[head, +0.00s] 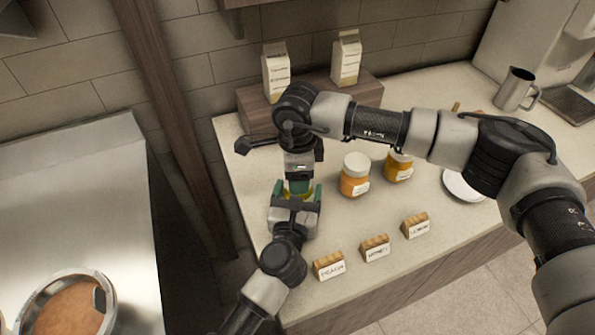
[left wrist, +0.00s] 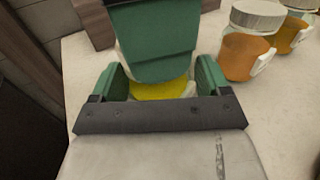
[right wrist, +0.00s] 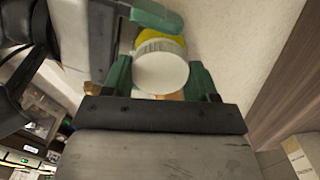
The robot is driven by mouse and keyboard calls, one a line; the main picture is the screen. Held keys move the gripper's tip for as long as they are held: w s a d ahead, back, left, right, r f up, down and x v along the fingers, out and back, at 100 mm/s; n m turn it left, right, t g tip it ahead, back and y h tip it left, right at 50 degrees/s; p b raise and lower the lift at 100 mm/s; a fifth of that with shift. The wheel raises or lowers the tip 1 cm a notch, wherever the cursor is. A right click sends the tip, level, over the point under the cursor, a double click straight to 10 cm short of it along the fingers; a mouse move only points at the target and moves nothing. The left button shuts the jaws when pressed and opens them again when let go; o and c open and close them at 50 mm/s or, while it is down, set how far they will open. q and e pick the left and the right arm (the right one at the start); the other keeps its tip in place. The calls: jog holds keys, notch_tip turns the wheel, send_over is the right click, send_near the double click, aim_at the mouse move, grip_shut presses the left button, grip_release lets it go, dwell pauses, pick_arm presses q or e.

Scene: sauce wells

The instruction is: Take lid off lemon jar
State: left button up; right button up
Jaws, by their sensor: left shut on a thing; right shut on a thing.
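The lemon jar, with yellow contents, is mostly hidden by my grippers in the head view (head: 298,187). Its yellow side shows in the left wrist view (left wrist: 160,90). My left gripper (head: 295,195) is shut on the jar body, one green finger on each side. My right gripper (right wrist: 160,78) comes from above and is shut on the white lid (right wrist: 161,68). The lid is at the jar's mouth; I cannot tell whether there is a gap between them.
Two orange jars with white lids (head: 355,175) (head: 399,166) stand to the right. Wooden label blocks (head: 329,265) line the counter's front. Two cartons (head: 346,59) stand on a wooden riser (head: 368,93) behind. A white plate (head: 460,186) lies further right, below my right arm.

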jog(key=shift+r, duration=0.2)
jog(key=shift+r, duration=0.9)
jog(key=shift+r, duration=0.1)
jog(key=shift+r, duration=1.9)
pick_arm(q)
jog(key=o, duration=1.7)
